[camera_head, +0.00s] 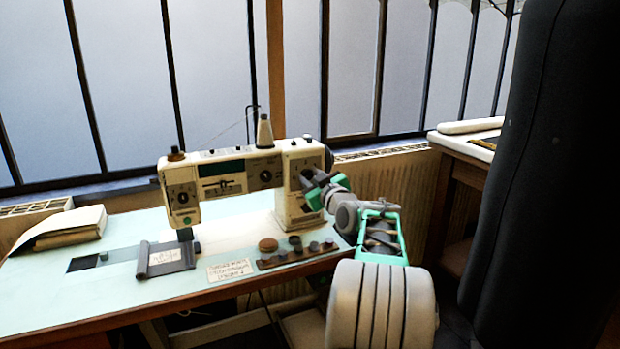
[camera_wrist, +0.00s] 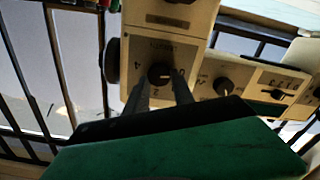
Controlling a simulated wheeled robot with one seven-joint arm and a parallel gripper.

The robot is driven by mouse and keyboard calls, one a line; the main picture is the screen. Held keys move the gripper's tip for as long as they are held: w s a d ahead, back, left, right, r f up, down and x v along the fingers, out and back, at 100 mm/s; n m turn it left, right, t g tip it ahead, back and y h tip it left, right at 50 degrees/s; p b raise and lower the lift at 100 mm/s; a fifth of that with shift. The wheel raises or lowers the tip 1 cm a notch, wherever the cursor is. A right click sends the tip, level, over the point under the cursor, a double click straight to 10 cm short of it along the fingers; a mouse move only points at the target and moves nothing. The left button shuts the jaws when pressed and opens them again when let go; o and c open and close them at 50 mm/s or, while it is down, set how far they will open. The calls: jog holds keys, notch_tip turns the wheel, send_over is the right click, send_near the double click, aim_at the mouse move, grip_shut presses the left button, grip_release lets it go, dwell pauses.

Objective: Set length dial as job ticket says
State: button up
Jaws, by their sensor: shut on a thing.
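The cream sewing machine (camera_head: 222,177) stands on the pale table. My gripper (camera_head: 318,190) reaches its right-hand pillar from the right. In the wrist view, my gripper's two fingers (camera_wrist: 161,84) sit on either side of a round black dial (camera_wrist: 160,71) and are shut on it. Numbers, including what looks like a 4 and a 2, are printed around this dial; its pointer is hard to read. In the head view my gripper hides the dial. A paper card with several lines of writing (camera_head: 230,270), likely the job ticket, lies at the table's front; its text is too blurred to read surely.
Another black knob (camera_wrist: 223,87) and a slider (camera_wrist: 278,95) are beside the held dial. A rack of small round pieces (camera_head: 297,252) lies in front of the machine. A dark holder with a small paper (camera_head: 165,258) and a book (camera_head: 62,228) are further left.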

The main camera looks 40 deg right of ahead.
grip_shut()
